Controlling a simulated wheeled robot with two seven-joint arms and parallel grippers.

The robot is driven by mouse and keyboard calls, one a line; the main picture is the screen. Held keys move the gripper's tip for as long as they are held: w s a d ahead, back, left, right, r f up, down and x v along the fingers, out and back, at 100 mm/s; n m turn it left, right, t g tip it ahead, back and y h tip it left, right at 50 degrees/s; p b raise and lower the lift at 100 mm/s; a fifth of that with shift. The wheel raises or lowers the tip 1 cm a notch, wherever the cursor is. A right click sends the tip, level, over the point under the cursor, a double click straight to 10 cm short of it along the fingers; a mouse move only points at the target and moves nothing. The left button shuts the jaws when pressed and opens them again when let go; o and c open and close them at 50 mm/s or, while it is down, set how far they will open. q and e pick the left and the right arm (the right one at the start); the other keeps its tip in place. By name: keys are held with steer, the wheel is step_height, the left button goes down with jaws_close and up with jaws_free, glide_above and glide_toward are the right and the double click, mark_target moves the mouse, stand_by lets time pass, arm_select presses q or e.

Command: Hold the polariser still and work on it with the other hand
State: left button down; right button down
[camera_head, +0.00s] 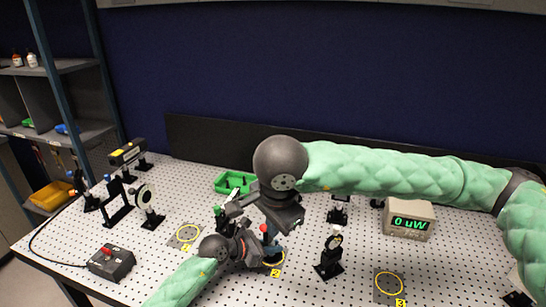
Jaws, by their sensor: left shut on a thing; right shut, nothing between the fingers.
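A small mounted optic, which I take to be the polariser (266,243), stands by the yellow ring marked 2 (277,265), with a red tip and a blue part showing. Most of it is hidden behind my grippers. My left gripper (254,248) comes in low from the left and is shut on it. My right arm reaches across from the right, and its dark wrist hangs just above and behind the polariser. My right gripper (238,204) is shut and empty. I cannot tell whether it touches the polariser.
A black mounted optic (330,255) stands close on the right. A power meter (408,220) reads 0 uW. A green tray (235,182) lies behind. A laser (128,153), round optic (147,200) and control box (110,263) are left. Ring 3 (389,284) is empty.

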arm_select(q)
steer(key=shift+f, duration=0.2)
steer(key=c, duration=1.3)
jaws_free()
steer(key=shift+o, duration=0.2)
steer(key=shift+r, duration=0.1)
